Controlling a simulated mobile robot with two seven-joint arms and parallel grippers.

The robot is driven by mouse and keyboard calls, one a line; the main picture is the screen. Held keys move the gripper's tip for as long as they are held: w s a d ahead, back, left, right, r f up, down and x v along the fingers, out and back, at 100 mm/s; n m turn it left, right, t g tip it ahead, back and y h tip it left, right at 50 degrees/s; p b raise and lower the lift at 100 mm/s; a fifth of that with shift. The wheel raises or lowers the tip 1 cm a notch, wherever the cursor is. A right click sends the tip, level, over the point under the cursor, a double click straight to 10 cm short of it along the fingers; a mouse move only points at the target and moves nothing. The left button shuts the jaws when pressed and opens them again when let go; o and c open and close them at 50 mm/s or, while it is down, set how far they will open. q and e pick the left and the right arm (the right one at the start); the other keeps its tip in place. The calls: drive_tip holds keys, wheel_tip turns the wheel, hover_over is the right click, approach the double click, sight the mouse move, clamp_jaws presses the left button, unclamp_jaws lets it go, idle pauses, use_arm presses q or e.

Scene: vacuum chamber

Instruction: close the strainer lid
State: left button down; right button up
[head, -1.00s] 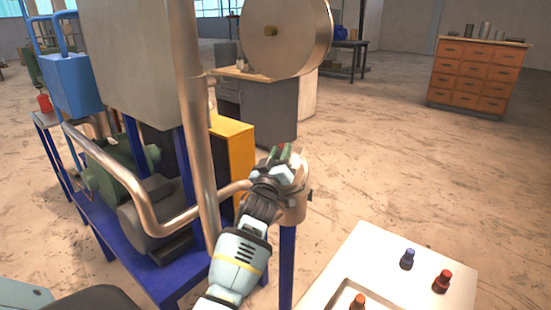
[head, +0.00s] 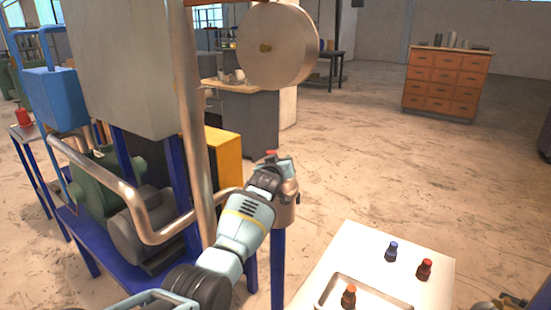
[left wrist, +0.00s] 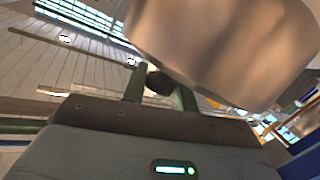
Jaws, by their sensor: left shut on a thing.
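The strainer (head: 283,215) is a copper-coloured cylinder on a blue post, near the middle of the head view. My left gripper (head: 276,164) is at its top, and the hand hides most of the lid area. I cannot tell how far the lid is open. In the left wrist view a large metal cylinder wall (left wrist: 225,40) fills the upper right. Below it my left gripper's green fingers (left wrist: 160,90) are shut on a dark knob (left wrist: 158,80). A dark part of what seems my right gripper (head: 508,302) shows at the lower right edge, its jaws unclear.
A bent copper pipe (head: 125,195) and a blue pump frame (head: 90,262) stand left of the strainer. A large round metal disc (head: 290,50) hangs above and behind. A white table (head: 360,245) with red and blue knobbed pieces is at the right.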

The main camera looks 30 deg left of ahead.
use_arm(q)
drive_tip(key=shift+w+d+f+g, duration=0.1)
drive_tip(key=shift+w+f+g, duration=0.3)
drive_tip(key=shift+g, duration=0.2)
use_arm(e)
drive_tip(key=shift+s+f, duration=0.3)
drive_tip(key=shift+s, duration=0.25)
drive_tip(key=shift+w+d+r, duration=0.1)
drive_tip(key=shift+r, duration=0.05)
use_arm(q)
drive_tip(key=c, duration=1.3)
unclamp_jaws()
drive_tip(key=shift+o, duration=0.8)
use_arm(e)
drive_tip(key=shift+w, duration=0.15)
drive_tip(key=shift+w+r, duration=0.1)
